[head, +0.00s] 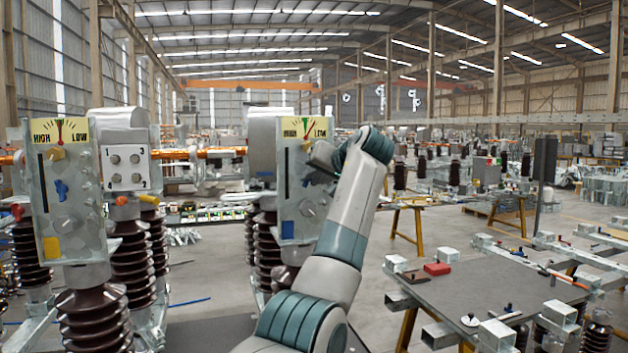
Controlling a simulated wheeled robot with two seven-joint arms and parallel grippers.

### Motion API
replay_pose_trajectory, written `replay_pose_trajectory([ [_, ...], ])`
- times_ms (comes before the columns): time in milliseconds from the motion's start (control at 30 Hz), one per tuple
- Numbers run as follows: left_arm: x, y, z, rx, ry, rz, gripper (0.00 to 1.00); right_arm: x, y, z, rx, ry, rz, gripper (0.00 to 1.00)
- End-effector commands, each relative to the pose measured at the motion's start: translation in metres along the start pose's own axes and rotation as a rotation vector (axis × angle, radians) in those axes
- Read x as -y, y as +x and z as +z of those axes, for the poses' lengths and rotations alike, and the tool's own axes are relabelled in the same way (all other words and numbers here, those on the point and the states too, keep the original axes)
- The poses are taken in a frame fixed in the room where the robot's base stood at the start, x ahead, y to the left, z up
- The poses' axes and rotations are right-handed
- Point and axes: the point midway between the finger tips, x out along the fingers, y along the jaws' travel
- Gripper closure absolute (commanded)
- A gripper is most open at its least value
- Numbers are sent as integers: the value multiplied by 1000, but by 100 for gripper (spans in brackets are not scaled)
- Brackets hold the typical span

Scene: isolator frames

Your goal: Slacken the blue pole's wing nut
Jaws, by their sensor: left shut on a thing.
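The blue pole's grey panel (288,170) stands in the middle of the head view, with a blue patch (287,229) low on its face and a HIGH/LOW scale (304,127) on top. My left arm reaches up in front of its right side. My right gripper is not in view.
A similar panel (75,195) with a yellow patch, yellow nut and blue knob stands at the left. Brown ribbed insulators (95,318) stand below it. A dark worktable (480,290) with a red block (437,269) and metal blocks is at the right.

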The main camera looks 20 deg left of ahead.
Motion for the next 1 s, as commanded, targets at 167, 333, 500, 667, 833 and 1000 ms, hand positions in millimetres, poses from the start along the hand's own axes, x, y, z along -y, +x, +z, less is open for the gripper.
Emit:
replay_pose_trajectory([
  [167, -1, 1, 2, 4, -33, 17, 100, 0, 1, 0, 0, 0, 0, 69],
  [333, -1, 1, 2, 4, -40, 19, 100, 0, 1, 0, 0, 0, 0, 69],
  [500, -1, 1, 2, 4, -39, 19, 100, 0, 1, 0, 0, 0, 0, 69],
  [667, -1, 1, 2, 4, -39, 18, 68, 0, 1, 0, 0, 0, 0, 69],
  [833, 0, 1, 1, 2, -39, 18, 68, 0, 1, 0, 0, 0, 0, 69],
  [1000, 0, -1, 1, 1, -40, 17, 68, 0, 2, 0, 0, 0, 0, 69],
])
